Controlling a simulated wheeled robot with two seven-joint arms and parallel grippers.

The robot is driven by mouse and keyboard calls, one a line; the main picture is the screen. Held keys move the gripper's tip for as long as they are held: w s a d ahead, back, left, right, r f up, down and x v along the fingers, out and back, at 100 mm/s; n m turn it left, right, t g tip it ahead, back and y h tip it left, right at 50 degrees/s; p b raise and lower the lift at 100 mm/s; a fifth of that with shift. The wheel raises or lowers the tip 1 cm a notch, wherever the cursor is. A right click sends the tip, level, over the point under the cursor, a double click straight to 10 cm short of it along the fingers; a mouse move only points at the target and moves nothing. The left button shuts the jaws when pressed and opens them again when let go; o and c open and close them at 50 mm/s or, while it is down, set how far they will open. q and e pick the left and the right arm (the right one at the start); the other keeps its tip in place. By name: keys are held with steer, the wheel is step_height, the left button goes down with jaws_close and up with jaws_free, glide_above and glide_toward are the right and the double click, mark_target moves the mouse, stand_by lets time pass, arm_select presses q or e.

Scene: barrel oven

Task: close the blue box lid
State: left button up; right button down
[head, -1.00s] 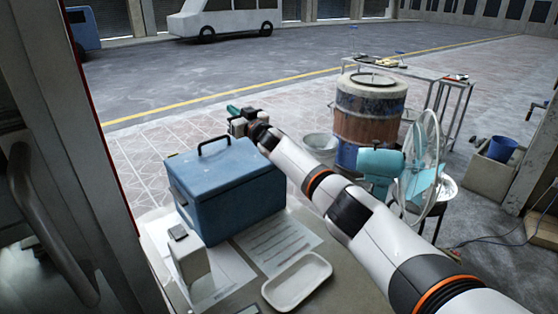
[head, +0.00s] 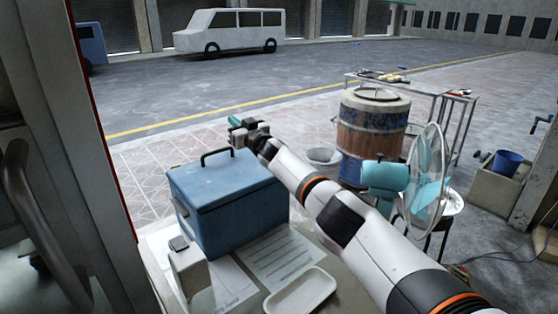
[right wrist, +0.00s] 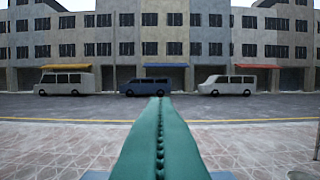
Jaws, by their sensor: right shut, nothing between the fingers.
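The blue box (head: 232,215) stands on a light table in the head view. Its lid (head: 220,178) lies down on the box, with a black handle on top; I see no gap along the front edge. My right gripper (head: 236,122) is just behind the box's far right corner, at about lid height or above, and apart from the handle. In the right wrist view its green fingers (right wrist: 157,140) are pressed together with nothing between them. Blue patches show at the bottom edge of that view beside the fingers. My left gripper is not in view.
Papers (head: 275,258), a white tray (head: 300,292) and a small white dispenser (head: 190,272) are on the table in front of the box. A teal fan (head: 425,185) and a barrel oven (head: 372,135) stand to the right. A door frame borders the left.

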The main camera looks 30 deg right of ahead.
steer(key=p+v, duration=0.1)
steer(key=v, duration=1.1)
stand_by(0.4)
